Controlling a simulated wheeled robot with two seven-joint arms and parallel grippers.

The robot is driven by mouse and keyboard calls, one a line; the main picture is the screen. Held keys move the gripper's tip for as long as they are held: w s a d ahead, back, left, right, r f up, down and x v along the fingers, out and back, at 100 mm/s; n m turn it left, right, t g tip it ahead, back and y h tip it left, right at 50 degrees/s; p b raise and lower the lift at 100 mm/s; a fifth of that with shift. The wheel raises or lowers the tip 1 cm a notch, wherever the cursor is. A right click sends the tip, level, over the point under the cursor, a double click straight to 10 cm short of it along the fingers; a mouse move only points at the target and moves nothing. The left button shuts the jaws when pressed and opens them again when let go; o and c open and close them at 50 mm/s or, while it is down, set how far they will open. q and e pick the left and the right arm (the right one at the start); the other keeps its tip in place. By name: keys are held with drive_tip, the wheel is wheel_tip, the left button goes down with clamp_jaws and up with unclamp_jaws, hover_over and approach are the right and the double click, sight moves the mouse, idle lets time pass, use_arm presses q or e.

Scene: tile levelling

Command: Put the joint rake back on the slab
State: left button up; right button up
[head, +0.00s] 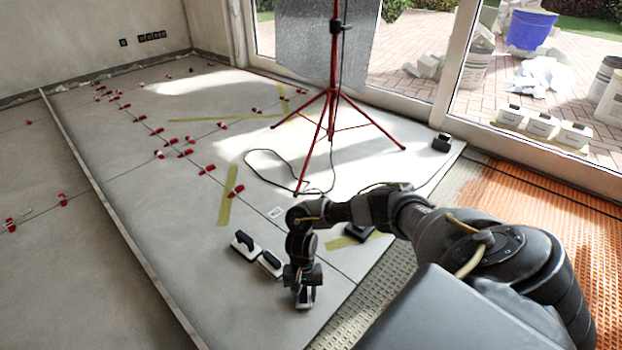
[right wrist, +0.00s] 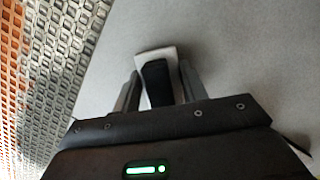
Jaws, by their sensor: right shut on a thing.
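The joint rake (right wrist: 156,80), a pale block with a black handle, sits between the fingers of my right gripper (right wrist: 157,90) in the right wrist view. In the head view my right gripper (head: 305,292) points down over the grey slab (head: 180,250) near its front edge, shut on the rake (head: 304,302). The rake is at or just above the slab surface; I cannot tell if it touches. Part of the rake is hidden by the gripper. My left gripper is out of view.
Two black-and-white hand tools (head: 245,245) lie on the slab just left of my right gripper. A red tripod (head: 332,95) with a cable stands behind. Red levelling clips (head: 185,153) line the joints. Combed adhesive (head: 365,300) and orange matting (head: 530,225) lie right of the slab edge.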

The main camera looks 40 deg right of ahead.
drive_tip(key=shift+f, duration=0.1)
drive_tip(key=o, duration=1.4)
